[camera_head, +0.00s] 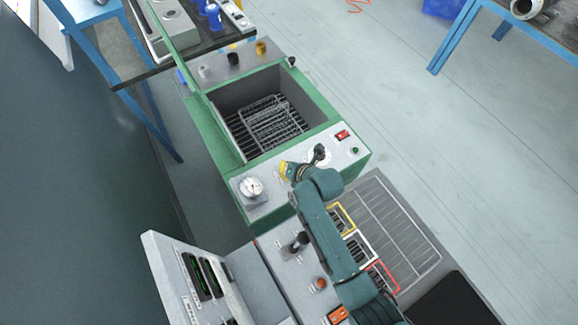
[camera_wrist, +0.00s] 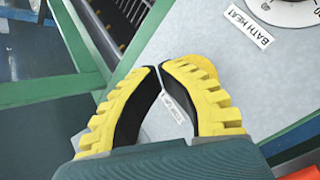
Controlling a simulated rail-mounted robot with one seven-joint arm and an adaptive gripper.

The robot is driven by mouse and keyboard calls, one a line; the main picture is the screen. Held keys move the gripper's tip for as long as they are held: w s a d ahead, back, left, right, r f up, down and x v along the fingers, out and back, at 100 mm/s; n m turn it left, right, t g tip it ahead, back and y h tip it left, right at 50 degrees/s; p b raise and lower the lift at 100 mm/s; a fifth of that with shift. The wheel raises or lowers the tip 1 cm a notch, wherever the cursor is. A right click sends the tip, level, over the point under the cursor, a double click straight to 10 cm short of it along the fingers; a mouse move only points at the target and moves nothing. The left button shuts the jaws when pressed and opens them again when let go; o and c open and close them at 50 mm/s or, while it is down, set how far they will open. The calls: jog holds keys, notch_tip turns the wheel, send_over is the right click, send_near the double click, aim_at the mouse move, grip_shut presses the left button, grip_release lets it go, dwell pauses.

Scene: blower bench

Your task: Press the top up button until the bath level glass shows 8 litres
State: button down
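My gripper (camera_head: 285,170) is above the front panel (camera_head: 290,186) of the green bath. In the wrist view its yellow fingers (camera_wrist: 154,70) are together at the tips with nothing seen between them. A small label (camera_wrist: 178,112) on the panel shows between the fingers, partly covered and unreadable. I cannot make out the top up button; the fingers may hide it. Dark upright windows with green marks (camera_head: 203,276) stand on the console at lower left. They may include the bath level glass, but no reading is legible.
A dial labelled BATH HEAT (camera_wrist: 285,8) is beside the fingers. The panel also carries a round gauge (camera_head: 250,187), a red switch (camera_head: 343,135) and a green button (camera_head: 355,150). The open bath holds a wire basket (camera_head: 270,122). The console has a black lever (camera_head: 299,241).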

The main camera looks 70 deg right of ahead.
jog(key=shift+r+p, duration=0.65)
jog(key=shift+r, duration=0.15)
jog(key=shift+r, duration=0.1)
notch_tip(320, 180, up, 5)
jog(key=p, duration=0.4)
dwell(0.6)
